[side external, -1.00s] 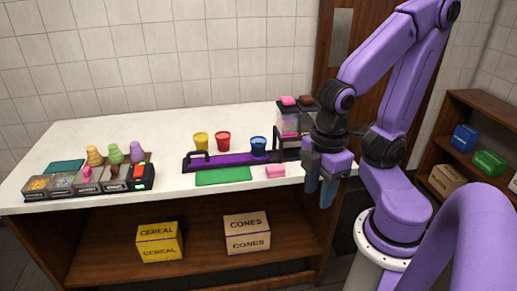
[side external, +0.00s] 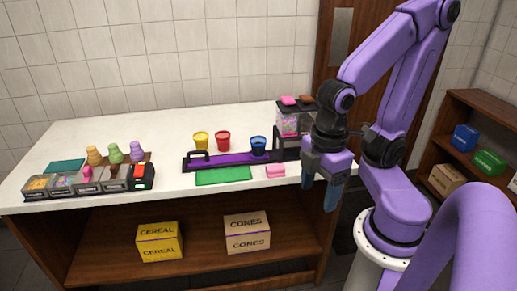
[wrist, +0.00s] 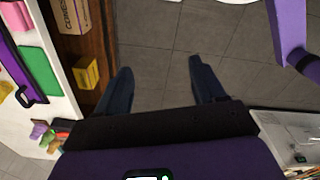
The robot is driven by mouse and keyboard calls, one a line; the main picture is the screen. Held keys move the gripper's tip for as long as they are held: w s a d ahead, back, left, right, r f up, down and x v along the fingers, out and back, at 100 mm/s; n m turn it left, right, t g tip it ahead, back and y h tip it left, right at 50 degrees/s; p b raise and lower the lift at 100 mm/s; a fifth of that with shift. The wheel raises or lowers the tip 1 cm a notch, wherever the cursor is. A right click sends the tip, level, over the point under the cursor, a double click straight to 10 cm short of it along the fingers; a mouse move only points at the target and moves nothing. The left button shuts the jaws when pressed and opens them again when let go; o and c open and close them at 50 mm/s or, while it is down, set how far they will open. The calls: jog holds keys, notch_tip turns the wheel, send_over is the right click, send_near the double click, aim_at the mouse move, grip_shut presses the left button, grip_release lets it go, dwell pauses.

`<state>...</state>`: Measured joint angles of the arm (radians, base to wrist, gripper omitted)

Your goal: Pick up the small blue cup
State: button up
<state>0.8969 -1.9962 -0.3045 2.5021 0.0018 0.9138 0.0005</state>
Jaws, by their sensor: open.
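The small blue cup (side external: 258,146) stands upright toward the right end of a purple tray (side external: 225,161) on the white counter. My gripper (side external: 320,196) is open and empty, pointing down just off the counter's right front, to the right of the cup and nearer the camera. In the wrist view my gripper's two fingers (wrist: 162,80) are spread over bare floor, with nothing between them. I cannot make out the blue cup in the wrist view.
A yellow cup (side external: 201,141) and a red cup (side external: 223,141) stand left of the blue cup. A dispenser (side external: 290,122) stands to its right. A green mat (side external: 223,175) and a pink block (side external: 275,171) lie in front. Topping bins (side external: 88,181) are at left.

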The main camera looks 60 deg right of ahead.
jog(key=shift+o, duration=1.1)
